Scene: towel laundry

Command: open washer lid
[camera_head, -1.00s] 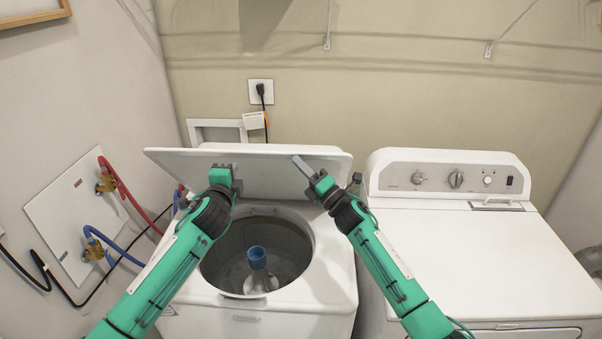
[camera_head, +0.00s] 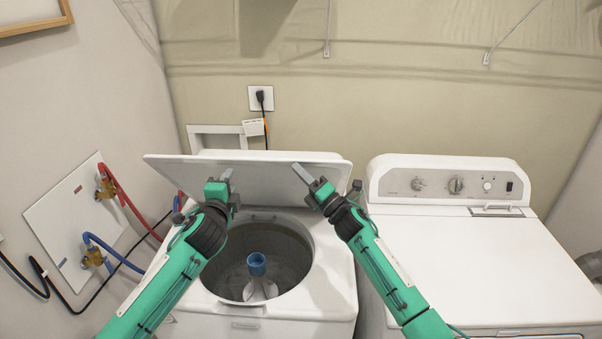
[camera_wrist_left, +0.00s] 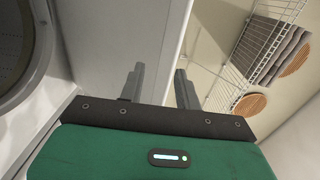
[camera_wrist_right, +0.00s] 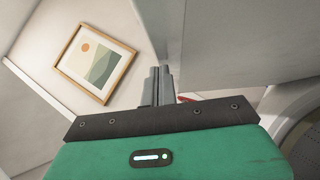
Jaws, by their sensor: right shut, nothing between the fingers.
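The white washer's lid (camera_head: 262,172) is raised and leans back at a steep angle, its inner face toward me. The open tub (camera_head: 285,262) shows below it, with a blue-capped agitator (camera_head: 257,265) inside. My left gripper (camera_head: 228,176) is in front of the left part of the lid. Its fingers are apart in the left wrist view (camera_wrist_left: 158,85), and I see nothing held between them; whether they touch the lid is unclear. My right gripper (camera_head: 301,174) is shut and empty in front of the lid's right part, its closed fingers showing in the right wrist view (camera_wrist_right: 158,86).
A white dryer (camera_head: 470,255) stands close on the right. Red and blue hoses (camera_head: 115,255) run from the wall box on the left. A power cord (camera_head: 264,118) hangs behind the lid. A wire shelf (camera_wrist_left: 262,60) is on the wall above.

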